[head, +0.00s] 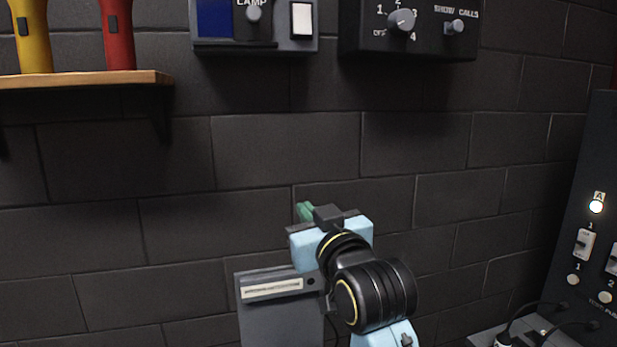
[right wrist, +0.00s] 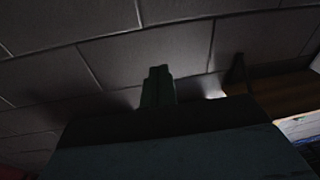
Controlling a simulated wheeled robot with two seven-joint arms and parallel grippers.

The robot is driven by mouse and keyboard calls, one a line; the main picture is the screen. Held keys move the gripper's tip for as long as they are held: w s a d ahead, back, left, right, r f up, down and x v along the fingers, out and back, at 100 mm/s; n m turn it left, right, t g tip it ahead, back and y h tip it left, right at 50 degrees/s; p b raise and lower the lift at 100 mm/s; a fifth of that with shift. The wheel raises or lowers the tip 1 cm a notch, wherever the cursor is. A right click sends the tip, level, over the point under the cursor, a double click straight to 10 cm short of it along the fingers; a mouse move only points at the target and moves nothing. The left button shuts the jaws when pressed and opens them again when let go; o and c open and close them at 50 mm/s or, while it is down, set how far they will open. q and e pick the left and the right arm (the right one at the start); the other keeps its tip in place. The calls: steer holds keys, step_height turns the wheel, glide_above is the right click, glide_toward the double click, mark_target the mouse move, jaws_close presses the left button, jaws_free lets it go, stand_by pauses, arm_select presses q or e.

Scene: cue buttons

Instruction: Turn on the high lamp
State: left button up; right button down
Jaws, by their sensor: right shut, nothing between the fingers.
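A grey wall box (head: 258,45) is at the top of the head view, cut off by the frame edge. It has a knob (head: 254,14) under the word LAMP, a blue panel (head: 214,18) and a white rectangular piece (head: 301,18). No label reading "high" shows, and I cannot tell which lamp is the high one. My right gripper (head: 305,212) is shut and empty, well below this box in front of the brick wall. Its green fingers (right wrist: 157,87) show closed together in the right wrist view. My left gripper is not in view.
A black box (head: 420,45) with a numbered dial hangs right of the lamp box. A wooden shelf (head: 80,79) at left holds a yellow torch (head: 31,45) and a red torch (head: 118,40). A black panel (head: 570,240) with a lit light stands at right. The middle wall is bare.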

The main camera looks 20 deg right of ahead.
steer(key=s+r+m+t+h, duration=0.1)
steer(key=s+r+t, duration=0.1)
steer(key=r, duration=0.9)
steer(key=s+r+m+t+h, duration=0.1)
steer(key=s+r+t+h, duration=0.1)
steer(key=r, duration=0.9)
steer(key=shift+s+d+t, duration=0.45)
steer(key=shift+s+t, duration=0.25)
steer(key=shift+t, duration=0.4)
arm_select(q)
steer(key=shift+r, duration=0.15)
arm_select(e)
steer(key=shift+r, duration=0.2)
